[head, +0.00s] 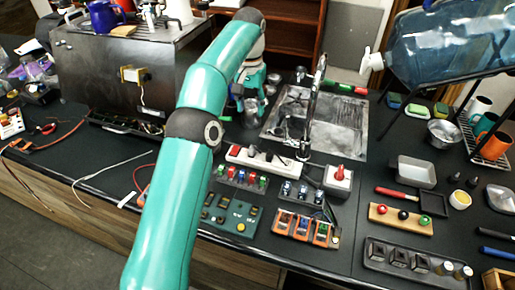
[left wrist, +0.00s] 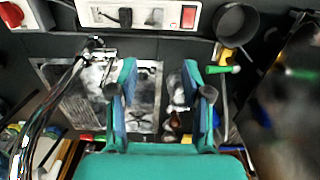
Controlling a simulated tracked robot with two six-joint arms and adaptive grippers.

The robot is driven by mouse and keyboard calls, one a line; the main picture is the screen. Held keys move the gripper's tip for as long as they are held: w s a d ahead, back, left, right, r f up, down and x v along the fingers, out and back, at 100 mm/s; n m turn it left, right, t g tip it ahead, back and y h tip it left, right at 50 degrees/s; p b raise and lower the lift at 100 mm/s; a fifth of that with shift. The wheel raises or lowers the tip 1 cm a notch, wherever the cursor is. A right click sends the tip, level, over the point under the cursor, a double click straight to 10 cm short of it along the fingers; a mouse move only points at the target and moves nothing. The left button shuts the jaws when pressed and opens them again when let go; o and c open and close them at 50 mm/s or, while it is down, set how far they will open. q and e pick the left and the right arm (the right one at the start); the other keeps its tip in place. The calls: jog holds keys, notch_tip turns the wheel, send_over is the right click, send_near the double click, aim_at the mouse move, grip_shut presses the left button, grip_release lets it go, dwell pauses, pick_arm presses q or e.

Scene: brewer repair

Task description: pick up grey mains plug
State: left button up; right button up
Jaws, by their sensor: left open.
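The white power strip (head: 240,158) lies across the middle of the black counter, with dark plug-like shapes (head: 268,157) on it. I cannot tell for sure which is the grey mains plug. The strip also shows at the top of the left wrist view (left wrist: 150,24), with its red switch and dark sockets. My left gripper (head: 254,98) is behind the strip, left of the sink, partly hidden by its own arm. In the left wrist view its two fingers (left wrist: 158,88) are apart. I see nothing gripped; silvery items show beyond them. My right gripper is not in view.
The sink (head: 335,135) with its tall tap (head: 312,100) is right of the gripper. An espresso machine (head: 100,70) stands to the left. Coloured terminal blocks (head: 240,178) and a red-switch box (head: 338,178) lie near the strip. A water bottle (head: 450,42) hangs at right.

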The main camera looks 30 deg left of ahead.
pick_arm(q)
jog(key=b, duration=0.3)
send_over(252, 148)
jog(key=w, duration=0.1)
notch_tip(252, 148, down, 10)
jog(key=shift+a+f, duration=0.15)
jog(key=shift+s+f, duration=0.25)
jog(key=shift+f, duration=0.7)
jog(key=f, duration=0.3)
jog(key=shift+s, duration=0.25)
jog(key=shift+f, duration=0.5)
grip_shut()
